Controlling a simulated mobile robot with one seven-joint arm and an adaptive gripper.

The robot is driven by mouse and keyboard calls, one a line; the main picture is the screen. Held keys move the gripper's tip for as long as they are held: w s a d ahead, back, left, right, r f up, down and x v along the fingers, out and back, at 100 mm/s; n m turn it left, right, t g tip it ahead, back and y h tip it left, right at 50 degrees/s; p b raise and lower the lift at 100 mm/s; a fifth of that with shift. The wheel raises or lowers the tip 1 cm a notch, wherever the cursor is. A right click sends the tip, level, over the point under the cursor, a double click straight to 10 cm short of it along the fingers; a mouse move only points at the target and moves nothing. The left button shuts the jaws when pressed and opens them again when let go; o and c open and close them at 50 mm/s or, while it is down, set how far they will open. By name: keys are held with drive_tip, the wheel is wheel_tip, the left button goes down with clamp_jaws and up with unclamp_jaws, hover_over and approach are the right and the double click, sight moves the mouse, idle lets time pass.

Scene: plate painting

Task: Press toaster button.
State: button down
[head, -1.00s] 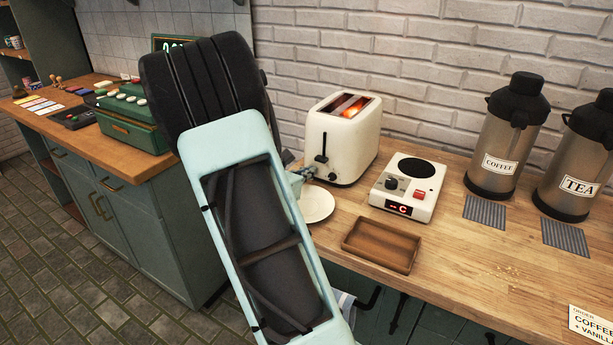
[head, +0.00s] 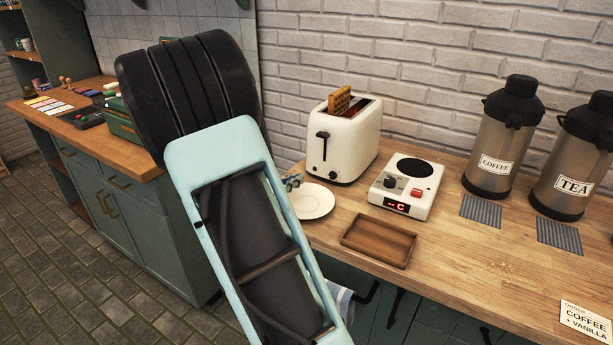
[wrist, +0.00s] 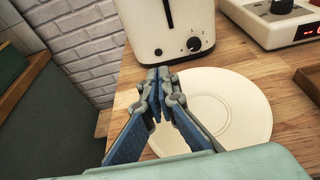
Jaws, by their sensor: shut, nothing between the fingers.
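The cream toaster (head: 345,142) stands on the wooden counter against the brick wall. Its black lever (head: 322,135) is high in its slot, and a brown waffle-like slice (head: 339,101) sticks up from one slot. The toaster's front, with slot and dial (wrist: 193,43), also shows in the wrist view (wrist: 165,42). My gripper (wrist: 158,70) is shut and empty, its fingertips in front of the toaster's lower front and over the edge of the white plate.
The white plate (head: 314,203) lies in front of the toaster. A hot plate device (head: 407,188) with dial and red switch stands right of it, with a wooden tray (head: 379,241) in front. Coffee (head: 505,135) and tea (head: 578,160) dispensers stand farther right.

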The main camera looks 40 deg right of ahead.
drive_tip(key=v, duration=0.6)
drive_tip(key=shift+a, duration=0.1)
idle(0.6)
